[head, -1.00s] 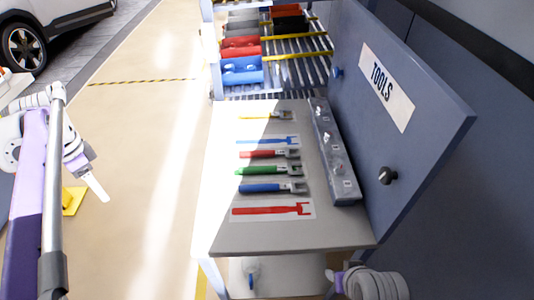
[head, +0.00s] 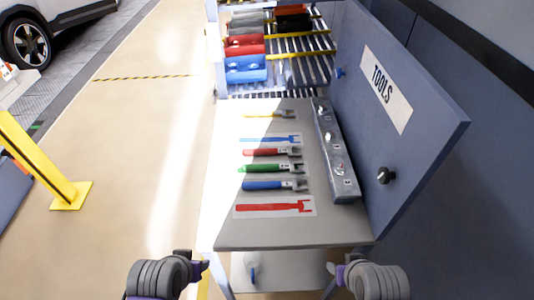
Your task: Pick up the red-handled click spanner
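The red-handled spanner (head: 265,152) lies flat on the grey tool table, its grey open jaw to the right. It lies between a blue printed spanner outline (head: 268,140) and the green-handled spanner (head: 262,169). A red printed spanner outline (head: 270,207) is on a pale card nearest the front edge. My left gripper (head: 202,268) is at the bottom, left of the table's front edge. My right gripper (head: 336,273) is at the bottom right, in front of that edge. Both are apart from the spanners, and their fingers are too small and partly hidden to judge.
A blue-handled spanner (head: 262,185) and a yellow-handled one (head: 262,114) share the table (head: 290,232). A grey block with knobs (head: 333,150) runs along its right side, beside the upright TOOLS panel (head: 430,125). A bin rack (head: 300,70) stands behind. A yellow post (head: 40,165) stands left.

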